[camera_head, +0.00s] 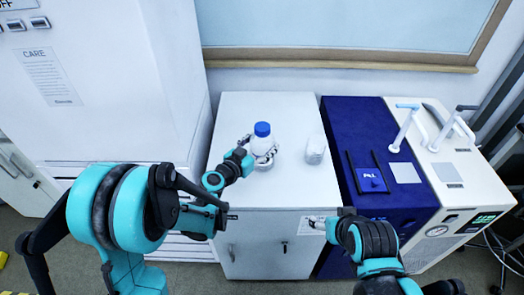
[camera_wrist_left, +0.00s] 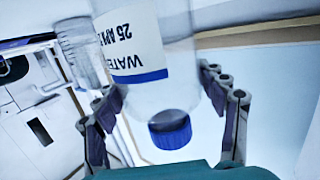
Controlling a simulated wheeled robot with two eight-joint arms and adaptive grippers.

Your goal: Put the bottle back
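A clear bottle with a blue cap (camera_head: 262,129) is upright over the white cabinet top. My left gripper (camera_head: 261,156) is around its body, with a finger on each side. In the left wrist view the bottle (camera_wrist_left: 178,75) appears upside down, with a label reading WATER and its cap low in the picture. The fingers of the left gripper (camera_wrist_left: 160,90) appear to press on both sides of it. I cannot tell whether its base touches the top. My right gripper (camera_head: 328,222) is in front of the cabinet, away from the bottle; its opening is unclear.
A clear glass vessel (camera_head: 315,150) stands right of the bottle on the white cabinet (camera_head: 300,190). A dark blue unit (camera_head: 358,135) and a white instrument (camera_head: 455,180) with handles adjoin it. A tall white cabinet (camera_head: 110,100) blocks the left. The cabinet's back part is clear.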

